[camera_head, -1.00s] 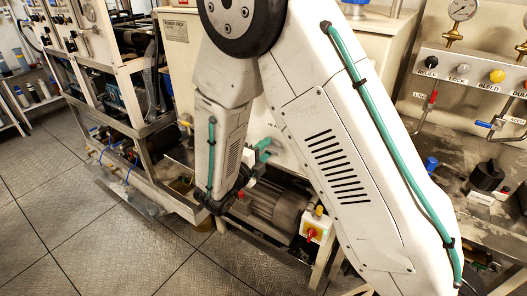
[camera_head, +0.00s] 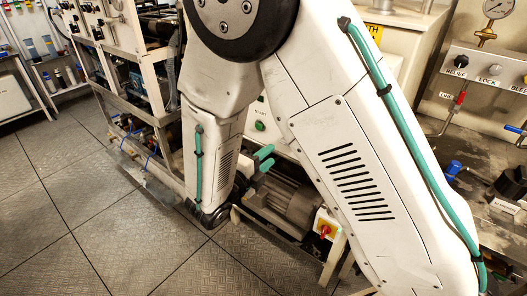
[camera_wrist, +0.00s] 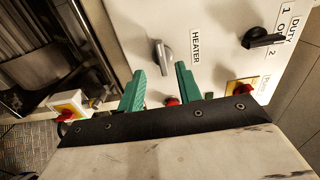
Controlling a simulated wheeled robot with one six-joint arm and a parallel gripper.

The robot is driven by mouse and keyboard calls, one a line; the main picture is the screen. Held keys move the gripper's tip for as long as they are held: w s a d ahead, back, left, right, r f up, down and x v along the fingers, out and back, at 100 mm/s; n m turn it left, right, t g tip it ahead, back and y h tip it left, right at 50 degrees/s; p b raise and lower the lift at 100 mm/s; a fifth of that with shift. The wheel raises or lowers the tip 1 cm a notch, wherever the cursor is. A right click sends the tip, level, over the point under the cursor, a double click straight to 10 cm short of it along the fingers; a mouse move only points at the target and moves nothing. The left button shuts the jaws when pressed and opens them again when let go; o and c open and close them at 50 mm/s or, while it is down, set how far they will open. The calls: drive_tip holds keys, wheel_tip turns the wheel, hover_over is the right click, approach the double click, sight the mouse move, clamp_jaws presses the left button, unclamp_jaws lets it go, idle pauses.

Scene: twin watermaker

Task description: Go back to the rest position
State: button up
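My gripper (camera_head: 264,158) shows in the head view beyond my folded white arm, in front of a pale cabinet and above a motor. In the wrist view my gripper (camera_wrist: 160,78) has two green fingers standing apart, with nothing held between them. A red button (camera_wrist: 172,101) shows low between the fingers. My arm hides much of the middle of the head view.
A metal rack (camera_head: 130,100) stands at left. The motor (camera_head: 288,203) and a red-and-yellow switch (camera_head: 326,227) are low in the middle. A bench with a valve panel (camera_head: 485,75) is at right. Tiled floor (camera_head: 60,220) is clear at lower left.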

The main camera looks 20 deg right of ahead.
drive_tip(key=s+d+r+m+g+y, duration=0.2)
drive_tip(key=s+d+m+g, duration=0.35)
drive_tip(key=m, duration=0.75)
drive_tip(key=s+d+r+m+g+y, duration=0.25)
drive_tip(key=s+m+g, duration=0.45)
drive_tip(key=s+m, duration=0.4)
drive_tip(key=s+d+r+m+t+y, duration=0.2)
drive_tip(key=s+r+m+y, duration=0.8)
drive_tip(key=m, duration=0.9)
drive_tip(key=shift+d+r+t, duration=0.15)
drive_tip(key=shift+r+t, duration=0.35)
drive_tip(key=shift+t, duration=0.15)
